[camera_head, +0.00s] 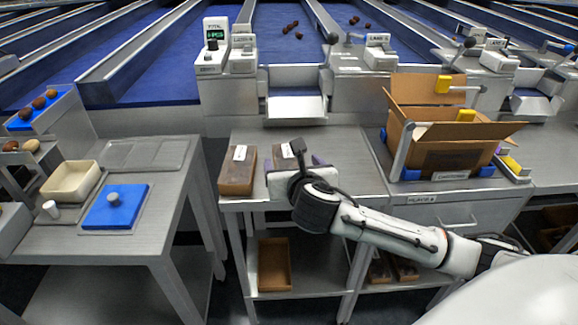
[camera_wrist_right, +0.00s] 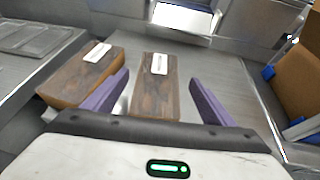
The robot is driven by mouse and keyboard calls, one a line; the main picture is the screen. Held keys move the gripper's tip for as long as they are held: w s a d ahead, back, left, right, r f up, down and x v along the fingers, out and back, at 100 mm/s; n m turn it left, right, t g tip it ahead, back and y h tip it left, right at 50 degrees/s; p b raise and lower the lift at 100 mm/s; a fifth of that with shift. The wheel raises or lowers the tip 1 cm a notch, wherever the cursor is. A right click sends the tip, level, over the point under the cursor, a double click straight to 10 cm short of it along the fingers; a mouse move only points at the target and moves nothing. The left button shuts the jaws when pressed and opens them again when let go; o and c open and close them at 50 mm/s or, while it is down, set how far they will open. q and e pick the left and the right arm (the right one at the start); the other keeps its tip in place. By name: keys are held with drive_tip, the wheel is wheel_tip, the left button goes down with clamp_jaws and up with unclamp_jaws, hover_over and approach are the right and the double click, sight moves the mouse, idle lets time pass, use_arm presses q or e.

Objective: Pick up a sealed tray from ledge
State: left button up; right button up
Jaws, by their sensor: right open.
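Two brown sealed trays with white labels rest side by side on the grey ledge (camera_head: 330,141). The left tray (camera_head: 238,172) shows fully in the head view and also in the right wrist view (camera_wrist_right: 80,78). The second tray (camera_wrist_right: 154,92) lies between the purple fingers of my right gripper (camera_wrist_right: 158,104) in the wrist view. Those fingers are open, one on each side of it, and the left finger is in the gap between the trays. Contact cannot be told. In the head view my right gripper (camera_head: 306,162) hides much of the second tray. My left gripper is not in view.
An open cardboard box (camera_head: 436,152) stands right of the trays in a holder with blue corners. A side table at left holds a cream bin (camera_head: 72,194) and a blue block (camera_head: 115,207). An empty brown tray (camera_head: 274,264) sits on the lower shelf.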

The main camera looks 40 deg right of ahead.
sight(290, 162)
drive_tip(key=x, duration=0.5)
drive_tip(key=shift+a+f, duration=0.15)
drive_tip(key=shift+a, duration=0.05)
drive_tip(key=c, duration=1.2)
